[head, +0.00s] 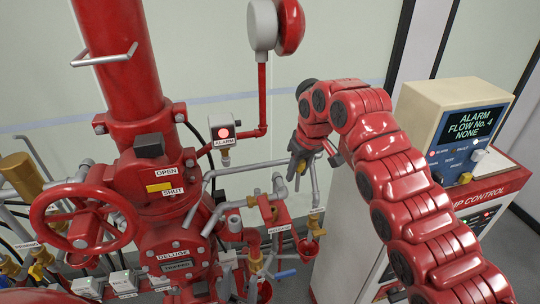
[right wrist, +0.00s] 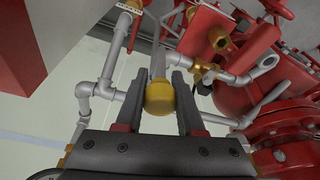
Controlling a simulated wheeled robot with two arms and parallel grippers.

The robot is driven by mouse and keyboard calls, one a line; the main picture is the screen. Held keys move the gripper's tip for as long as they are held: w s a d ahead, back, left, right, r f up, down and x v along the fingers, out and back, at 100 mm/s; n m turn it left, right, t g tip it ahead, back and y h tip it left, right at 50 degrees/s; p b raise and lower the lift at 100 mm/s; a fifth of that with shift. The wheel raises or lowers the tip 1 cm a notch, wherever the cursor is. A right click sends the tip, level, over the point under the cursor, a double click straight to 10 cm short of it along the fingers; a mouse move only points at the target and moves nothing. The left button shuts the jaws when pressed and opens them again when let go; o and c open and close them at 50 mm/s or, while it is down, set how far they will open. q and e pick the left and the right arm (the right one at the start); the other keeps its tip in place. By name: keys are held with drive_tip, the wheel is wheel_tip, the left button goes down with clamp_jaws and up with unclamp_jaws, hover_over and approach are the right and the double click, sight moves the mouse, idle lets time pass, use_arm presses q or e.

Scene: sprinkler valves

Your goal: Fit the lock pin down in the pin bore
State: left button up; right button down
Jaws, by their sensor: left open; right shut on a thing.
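My right gripper (head: 298,163) hangs above the small pipework to the right of the red valve. In the right wrist view its two dark fingers (right wrist: 160,92) are on either side of the lock pin (right wrist: 160,99), which has a rounded brass head and a grey shaft pointing away from the wrist. The gripper is shut on it. In the head view the pin is too small and too covered by the fingers to make out clearly. I cannot pick out the pin bore in either view. My left gripper is not in view.
A red handwheel (head: 84,226) and the valve body (head: 160,192) fill the left. An alarm box (head: 222,131) and bell (head: 290,26) stand behind. Grey pipes (head: 312,185) run close around the right gripper. The pump control cabinet (head: 345,225) is at right.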

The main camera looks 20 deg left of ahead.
drive_tip(key=s+a+r+n+p, duration=0.2)
drive_tip(key=s+a+r+p, duration=0.2)
drive_tip(key=s+r, duration=0.3)
drive_tip(key=shift+s+a+r+n+g+y+p, duration=0.3)
drive_tip(key=shift+s+a+r+n+p, duration=0.1)
drive_tip(key=shift+r+p, duration=0.2)
drive_tip(key=shift+w, duration=0.1)
wheel_tip(320, 180, down, 7)
drive_tip(key=b, duration=0.7)
drive_tip(key=shift+d, duration=0.15)
idle(1.2)
drive_tip(key=shift+f+b, duration=0.25)
drive_tip(key=shift+b, duration=0.1)
